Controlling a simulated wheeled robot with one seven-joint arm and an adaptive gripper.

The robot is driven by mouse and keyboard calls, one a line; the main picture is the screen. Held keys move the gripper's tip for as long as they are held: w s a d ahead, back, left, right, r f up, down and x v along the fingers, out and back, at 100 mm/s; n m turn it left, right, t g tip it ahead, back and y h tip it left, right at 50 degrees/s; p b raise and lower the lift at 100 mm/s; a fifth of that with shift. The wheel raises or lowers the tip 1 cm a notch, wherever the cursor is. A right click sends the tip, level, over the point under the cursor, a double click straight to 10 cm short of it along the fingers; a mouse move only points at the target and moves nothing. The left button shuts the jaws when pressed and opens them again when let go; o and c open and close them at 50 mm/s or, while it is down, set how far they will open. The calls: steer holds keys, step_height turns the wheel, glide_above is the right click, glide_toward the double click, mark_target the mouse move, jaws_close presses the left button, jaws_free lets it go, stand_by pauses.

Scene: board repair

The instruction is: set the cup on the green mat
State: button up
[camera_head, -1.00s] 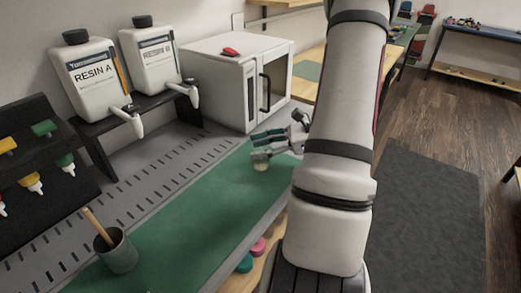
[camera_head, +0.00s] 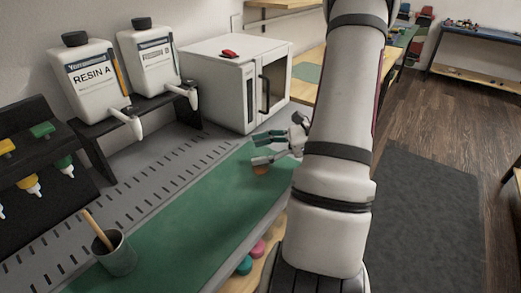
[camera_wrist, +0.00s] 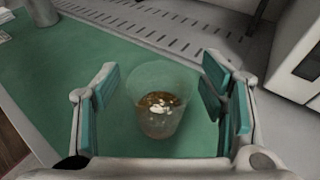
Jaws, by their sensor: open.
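A clear cup (camera_wrist: 157,105) with brown and white contents stands on the green mat (camera_wrist: 60,70) in the wrist view, between my fingers. In the head view the cup (camera_head: 261,170) is mostly hidden; a small orange-brown part shows below my fingers. In the head view my gripper (camera_head: 264,149) is at the far end of the mat (camera_head: 175,225).
A grey cup (camera_head: 115,254) with a wooden stick stands on the mat's near left. A white cabinet (camera_head: 215,80) is close behind my gripper. Resin bottles (camera_head: 90,80) on a black stand line the wall. The mat's middle is clear.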

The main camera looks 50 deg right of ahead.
steer(key=p+v, duration=0.2)
steer(key=v, duration=0.9)
steer(key=w+a+r+n+g, duration=0.1)
steer(key=a+r+n+g, duration=0.25)
steer(key=a, duration=0.45)
steer(key=w+a+r+n+g, duration=0.25)
steer(key=a+r+n, duration=0.2)
steer(key=a, duration=0.35)
steer(key=w+a+r+n+g, duration=0.1)
steer(key=a+r+n+g, duration=0.3)
steer(key=a, duration=0.3)
steer(key=s+a+n+h, duration=0.8)
steer(key=s+a+n, duration=0.3)
steer(key=n, duration=0.5)
steer(key=shift+s+n+g+h, duration=0.3)
steer(key=shift+s, duration=0.65)
steer(key=shift+a, duration=0.15)
